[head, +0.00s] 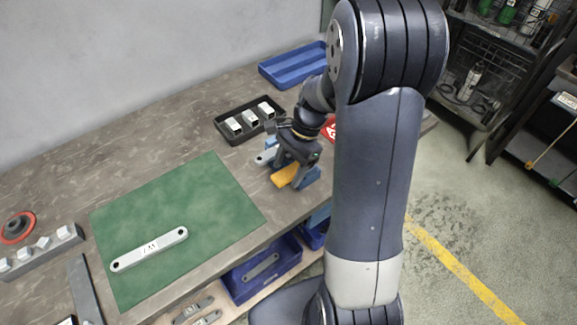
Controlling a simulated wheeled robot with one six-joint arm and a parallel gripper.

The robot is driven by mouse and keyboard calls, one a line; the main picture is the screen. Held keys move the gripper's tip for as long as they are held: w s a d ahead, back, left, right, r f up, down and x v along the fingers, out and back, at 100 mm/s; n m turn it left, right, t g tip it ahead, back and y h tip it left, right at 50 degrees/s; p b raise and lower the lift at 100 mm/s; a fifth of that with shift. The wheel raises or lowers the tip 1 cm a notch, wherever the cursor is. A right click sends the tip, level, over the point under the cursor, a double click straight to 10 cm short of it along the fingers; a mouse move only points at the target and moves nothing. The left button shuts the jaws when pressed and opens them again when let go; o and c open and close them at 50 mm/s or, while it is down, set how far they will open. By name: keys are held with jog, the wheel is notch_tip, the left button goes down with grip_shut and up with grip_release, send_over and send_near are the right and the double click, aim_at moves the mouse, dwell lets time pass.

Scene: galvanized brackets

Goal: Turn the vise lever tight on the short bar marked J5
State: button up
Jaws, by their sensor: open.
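The blue vise (308,178) stands near the front edge of the bench. Its orange lever (286,174) sticks out toward the front left. A grey bar end (264,157) shows at the vise's left side; no marking on it is readable, and the rest is hidden by the vise and my gripper. My gripper (291,158) is open and points down right over the vise, close to the lever. I cannot tell whether it touches the lever.
A longer grey bar (150,249) lies on the green mat (200,195). A black tray (222,129) with several light blocks and a blue tray (295,68) lie behind the vise. A red sign (331,129) is partly hidden by my arm. Blue bins (243,291) are below.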

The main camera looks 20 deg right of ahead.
jog(key=shift+c, duration=0.2)
grip_shut()
dwell(0.4)
